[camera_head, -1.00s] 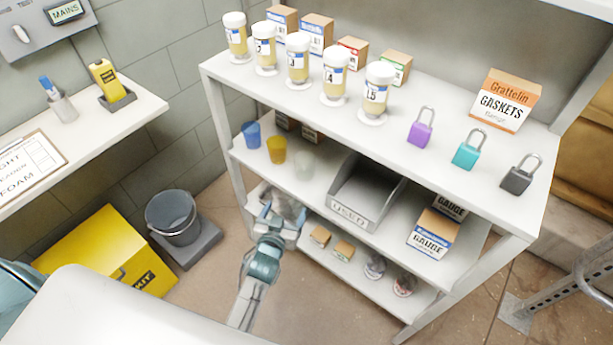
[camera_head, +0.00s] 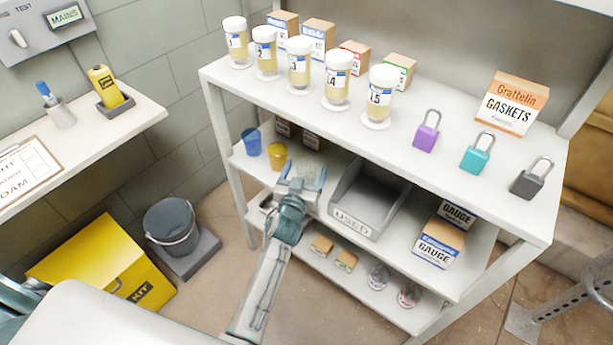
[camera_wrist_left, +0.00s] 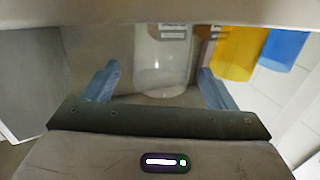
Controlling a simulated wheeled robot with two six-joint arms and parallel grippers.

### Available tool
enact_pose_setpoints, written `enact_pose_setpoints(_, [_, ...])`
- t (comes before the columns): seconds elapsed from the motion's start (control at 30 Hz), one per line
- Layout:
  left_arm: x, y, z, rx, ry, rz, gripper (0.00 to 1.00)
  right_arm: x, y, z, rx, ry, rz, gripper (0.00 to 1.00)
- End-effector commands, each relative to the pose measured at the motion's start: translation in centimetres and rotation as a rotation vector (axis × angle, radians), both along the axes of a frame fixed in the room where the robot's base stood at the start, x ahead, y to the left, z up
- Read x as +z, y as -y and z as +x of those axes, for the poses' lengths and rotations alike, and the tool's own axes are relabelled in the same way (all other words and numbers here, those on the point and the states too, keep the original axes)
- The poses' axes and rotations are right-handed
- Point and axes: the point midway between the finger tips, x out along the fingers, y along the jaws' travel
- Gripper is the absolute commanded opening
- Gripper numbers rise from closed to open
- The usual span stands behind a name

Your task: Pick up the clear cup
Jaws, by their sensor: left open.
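The clear cup (camera_wrist_left: 162,62) stands on the middle shelf, between the two finger lines of my left gripper in the left wrist view. In the head view it is mostly hidden behind my left gripper (camera_head: 306,172). The gripper is open, its blue fingers spread to either side of the cup; I cannot tell if they touch it. A yellow cup (camera_head: 277,155) and a blue cup (camera_head: 251,142) stand to the left in the head view; the yellow cup (camera_wrist_left: 238,52) and blue cup (camera_wrist_left: 284,48) are at the right in the wrist view. My right gripper is not in view.
A grey bin (camera_head: 358,222) marked USED stands just right of my gripper on the same shelf. The top shelf (camera_head: 400,150) lies above, with numbered jars (camera_head: 337,80) and padlocks (camera_head: 476,153). Small boxes (camera_head: 322,245) sit on the bottom shelf.

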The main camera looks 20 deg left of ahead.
Motion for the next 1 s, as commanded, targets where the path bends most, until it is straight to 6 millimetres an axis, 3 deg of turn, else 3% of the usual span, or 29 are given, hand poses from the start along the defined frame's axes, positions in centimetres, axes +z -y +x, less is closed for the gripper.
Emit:
enact_pose_setpoints(0.13, [0.0,-0.1,1.7,0.000,0.001,0.001,0.79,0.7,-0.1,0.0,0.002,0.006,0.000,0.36])
enact_pose_setpoints(0.4, [0.0,-0.1,1.9,0.000,-0.001,0.000,0.79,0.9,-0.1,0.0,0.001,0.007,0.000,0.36])
enact_pose_setpoints(0.63, [0.0,-0.1,1.9,0.000,-0.001,0.000,0.34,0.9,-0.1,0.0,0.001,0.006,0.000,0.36])
enact_pose_setpoints(1.0, [0.1,-0.1,1.9,0.000,-0.001,0.000,0.32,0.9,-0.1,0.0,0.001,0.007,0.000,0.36])
